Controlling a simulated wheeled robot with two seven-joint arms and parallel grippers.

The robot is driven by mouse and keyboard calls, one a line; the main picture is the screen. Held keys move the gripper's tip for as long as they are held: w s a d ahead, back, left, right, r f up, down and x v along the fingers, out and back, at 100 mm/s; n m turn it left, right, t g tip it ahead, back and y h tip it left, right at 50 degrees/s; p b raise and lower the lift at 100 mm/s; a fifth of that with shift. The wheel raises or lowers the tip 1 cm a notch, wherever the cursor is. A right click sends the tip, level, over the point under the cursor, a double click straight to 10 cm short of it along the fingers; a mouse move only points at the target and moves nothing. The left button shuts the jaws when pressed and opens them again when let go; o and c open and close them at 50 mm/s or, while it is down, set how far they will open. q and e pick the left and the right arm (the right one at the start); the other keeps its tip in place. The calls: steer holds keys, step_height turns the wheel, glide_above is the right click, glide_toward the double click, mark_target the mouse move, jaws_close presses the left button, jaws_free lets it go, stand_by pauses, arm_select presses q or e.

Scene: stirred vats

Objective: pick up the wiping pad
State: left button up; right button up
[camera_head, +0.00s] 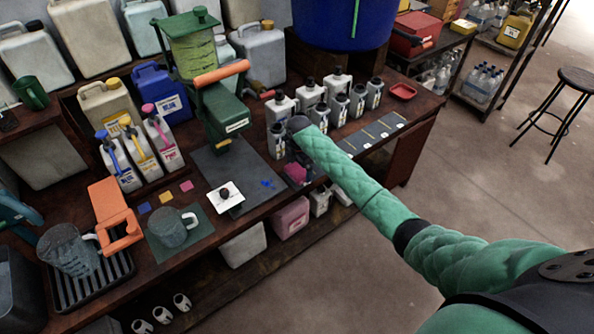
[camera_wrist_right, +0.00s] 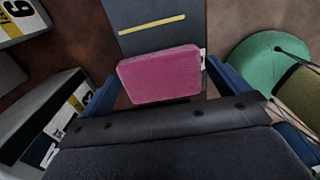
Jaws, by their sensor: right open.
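The wiping pad, a pink block (camera_head: 296,173), lies on the bench near its front edge, right of a dark mat. In the right wrist view the pad (camera_wrist_right: 160,74) lies flat on or beside a dark strip with a yellow line. My right gripper (camera_head: 298,158) is above the pad, mostly hidden by its own arm in the head view. In the wrist view its blue fingers stand apart on either side of the pad, with the jaws open. I cannot tell whether a finger touches it.
Numbered grey-white bottles (camera_head: 337,87) stand close behind, and some show at the left of the wrist view (camera_wrist_right: 47,115). A green round thing (camera_wrist_right: 258,58) is at the right there. A green stand with an orange handle (camera_head: 222,75) is left of my arm.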

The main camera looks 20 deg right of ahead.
steer(key=shift+f, duration=0.4)
arm_select(q)
steer(key=shift+s+a+f, duration=0.1)
steer(key=shift+a+f, duration=0.05)
steer(key=shift+f, duration=0.05)
arm_select(e)
steer(key=c, duration=0.8)
steer(key=shift+o, duration=0.2)
steer(key=shift+r, duration=0.1)
steer(key=shift+r, duration=0.15)
step_height(320, 180, up, 3)
steer(key=shift+w+f+b, duration=0.1)
steer(key=shift+b, duration=0.95)
arm_select(q)
steer(key=w+d+r+b, duration=0.2)
steer(key=r, duration=0.4)
steer(key=w+d+r+g+b, duration=0.1)
steer(key=w+d+r+b, duration=0.1)
steer(key=r, duration=0.5)
steer(key=shift+w+d, duration=0.45)
steer(key=shift+d, duration=0.05)
arm_select(e)
steer(key=s+d+r, duration=0.2)
steer(key=d+r, duration=0.6)
steer(key=d, duration=0.3)
steer(key=shift+s+d, duration=0.25)
